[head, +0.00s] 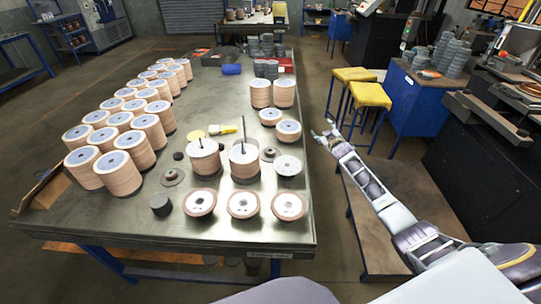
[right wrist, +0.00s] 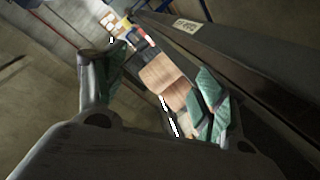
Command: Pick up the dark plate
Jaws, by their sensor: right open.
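Two dark, flat round plates with raised hubs lie on the metal table (head: 120,218). One dark plate (head: 172,177) lies left of the middle, in front of the long rows of disc stacks. The other dark plate (head: 269,154) lies right of the spindle stack; I cannot tell which one the task names. My right gripper (head: 328,132) is off the table's right edge, apart from both plates. Its fingers are spread and empty in the right wrist view (right wrist: 160,68), where no dark plate can be made out. My left gripper is not in view.
Tall stacks of tan discs (head: 124,172) fill the table's left side. Two stacks on upright rods (head: 244,160) stand mid-table. A small black cylinder (head: 160,204) and loose discs (head: 243,204) are near the front. Yellow stools (head: 371,94) stand beyond my right arm.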

